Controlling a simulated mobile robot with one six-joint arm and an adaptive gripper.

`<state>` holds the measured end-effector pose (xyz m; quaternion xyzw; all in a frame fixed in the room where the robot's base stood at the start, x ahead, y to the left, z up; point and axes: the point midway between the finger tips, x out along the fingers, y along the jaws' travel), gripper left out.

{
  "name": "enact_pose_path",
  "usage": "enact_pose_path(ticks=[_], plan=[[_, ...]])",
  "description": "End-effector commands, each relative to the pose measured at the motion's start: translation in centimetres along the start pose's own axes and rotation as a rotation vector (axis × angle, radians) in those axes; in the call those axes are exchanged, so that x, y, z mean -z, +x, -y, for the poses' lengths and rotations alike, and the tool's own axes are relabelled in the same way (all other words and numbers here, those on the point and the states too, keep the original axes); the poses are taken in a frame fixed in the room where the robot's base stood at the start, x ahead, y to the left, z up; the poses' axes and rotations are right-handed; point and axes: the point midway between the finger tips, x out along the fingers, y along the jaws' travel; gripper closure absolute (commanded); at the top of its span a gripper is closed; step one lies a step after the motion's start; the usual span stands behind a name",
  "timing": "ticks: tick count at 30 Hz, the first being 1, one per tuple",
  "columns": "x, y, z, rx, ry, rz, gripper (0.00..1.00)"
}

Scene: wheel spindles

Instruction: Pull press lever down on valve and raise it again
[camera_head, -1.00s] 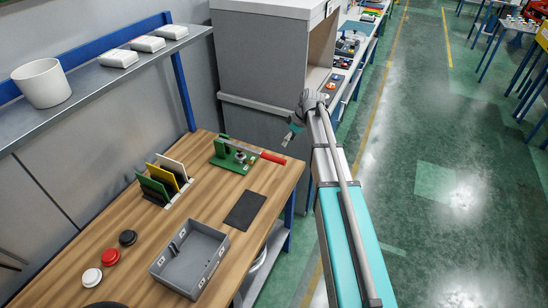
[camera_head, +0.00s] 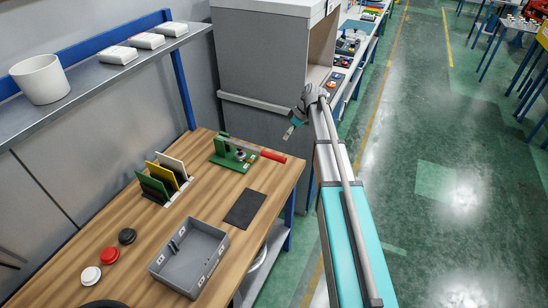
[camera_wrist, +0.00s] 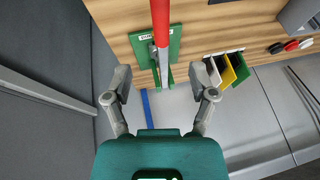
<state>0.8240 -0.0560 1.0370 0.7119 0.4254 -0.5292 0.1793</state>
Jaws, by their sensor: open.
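The green press (camera_head: 223,152) stands at the far right part of the wooden bench. Its lever (camera_head: 259,151) sticks out to the right, with a red handle (camera_head: 272,155) near the bench edge. In the wrist view the red handle (camera_wrist: 160,22) comes in from the top centre, and the green press base (camera_wrist: 142,45) is behind it. My gripper (camera_head: 288,134) is open and empty, beyond the bench's right edge and apart from the handle. In the wrist view its two fingers (camera_wrist: 160,76) are spread to either side of the handle's line, below its visible part. The valve cannot be made out clearly.
A holder with green, yellow and white plates (camera_head: 168,174) stands left of the press. A dark mat (camera_head: 244,210) and a grey bin (camera_head: 221,243) lie nearer on the bench. A grey cabinet (camera_head: 262,60) rises behind. Open floor (camera_head: 450,200) is at right.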

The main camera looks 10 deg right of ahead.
Motion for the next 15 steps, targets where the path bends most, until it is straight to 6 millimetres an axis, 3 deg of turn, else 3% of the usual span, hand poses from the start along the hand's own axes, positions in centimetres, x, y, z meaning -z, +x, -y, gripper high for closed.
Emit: enact_pose_path(ticks=[15], plan=[[-0.1,4.6,-0.1,0.000,0.001,0.000,0.27]])
